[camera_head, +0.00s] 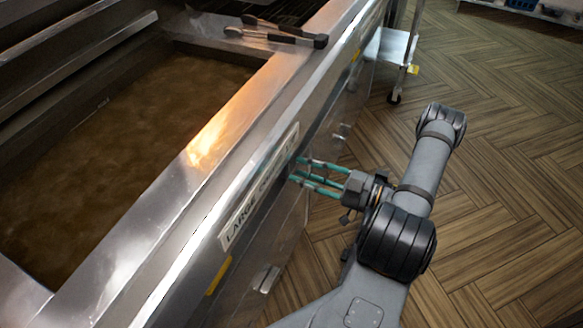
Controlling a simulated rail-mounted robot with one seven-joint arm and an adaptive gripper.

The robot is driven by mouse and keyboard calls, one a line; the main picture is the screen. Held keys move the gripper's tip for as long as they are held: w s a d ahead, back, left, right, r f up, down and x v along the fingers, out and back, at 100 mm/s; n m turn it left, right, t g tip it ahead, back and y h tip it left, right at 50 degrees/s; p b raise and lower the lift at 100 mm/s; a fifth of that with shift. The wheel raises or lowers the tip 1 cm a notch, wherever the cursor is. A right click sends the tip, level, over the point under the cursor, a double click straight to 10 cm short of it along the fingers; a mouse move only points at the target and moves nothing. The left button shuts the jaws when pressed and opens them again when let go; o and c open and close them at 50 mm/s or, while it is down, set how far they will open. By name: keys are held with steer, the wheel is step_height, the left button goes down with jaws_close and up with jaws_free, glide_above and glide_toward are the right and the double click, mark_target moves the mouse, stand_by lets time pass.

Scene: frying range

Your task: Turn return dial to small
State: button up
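My gripper (295,171) reaches in from the right, its teal fingers against or just in front of the fryer's front panel. The fingers show a gap between them, but their tips meet the panel edge, where I cannot see whether they touch anything. A label strip (262,190) on the front panel reads "LARGE" at its near end; its far end by the fingers is too small to read surely. The return dial itself is not visible; it may be hidden below the rim or behind the fingers.
The fryer vat (130,140) holds brown oil, with a broad steel rim (215,145) beside the panel. Black-handled tongs (283,36) lie on the far rim. A wheeled steel cart (388,48) stands beyond. The wooden floor (490,190) at right is clear.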

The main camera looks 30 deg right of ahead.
steer(key=shift+x, duration=1.85)
steer(key=shift+c, duration=0.5)
steer(key=c, duration=0.7)
jaws_close()
